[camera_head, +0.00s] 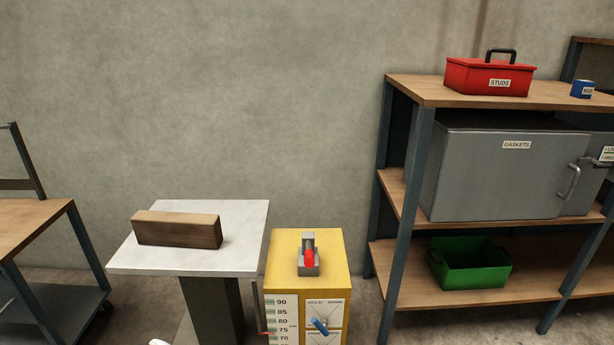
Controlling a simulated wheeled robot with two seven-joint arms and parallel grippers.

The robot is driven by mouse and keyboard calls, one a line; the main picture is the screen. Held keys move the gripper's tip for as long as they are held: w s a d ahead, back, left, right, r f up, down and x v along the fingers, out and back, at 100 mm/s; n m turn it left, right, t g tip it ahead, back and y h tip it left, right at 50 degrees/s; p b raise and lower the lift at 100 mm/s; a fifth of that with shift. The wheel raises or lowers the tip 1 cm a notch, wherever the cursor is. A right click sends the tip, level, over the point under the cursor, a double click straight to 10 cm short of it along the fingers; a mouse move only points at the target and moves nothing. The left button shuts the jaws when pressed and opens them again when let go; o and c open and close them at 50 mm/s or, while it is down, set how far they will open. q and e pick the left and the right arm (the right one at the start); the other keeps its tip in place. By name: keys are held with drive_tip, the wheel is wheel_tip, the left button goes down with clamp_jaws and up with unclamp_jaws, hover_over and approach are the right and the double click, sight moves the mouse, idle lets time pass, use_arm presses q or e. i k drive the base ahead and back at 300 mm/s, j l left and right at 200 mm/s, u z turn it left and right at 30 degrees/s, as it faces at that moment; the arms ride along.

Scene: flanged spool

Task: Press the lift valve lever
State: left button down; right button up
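A yellow box (338,262) stands at the bottom centre. On its top is a grey bracket (308,242) with a red-ended lever (309,259) pointing toward me. On its front is a label plate with a small blue handle (320,326), set at a slant, and a number scale (282,318) showing 70 to 90. I cannot read which of the two is marked as the lift valve lever.
A white-topped lift table (200,262) holding a wooden block (178,230) stands left of the box. A shelf unit (424,200) with a red toolbox (489,77), grey cabinet (490,170) and green bin (470,265) stands right. A wooden-topped cart (30,222) is far left.

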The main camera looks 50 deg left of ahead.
sight(321, 325)
drive_tip(key=u, duration=2.3)
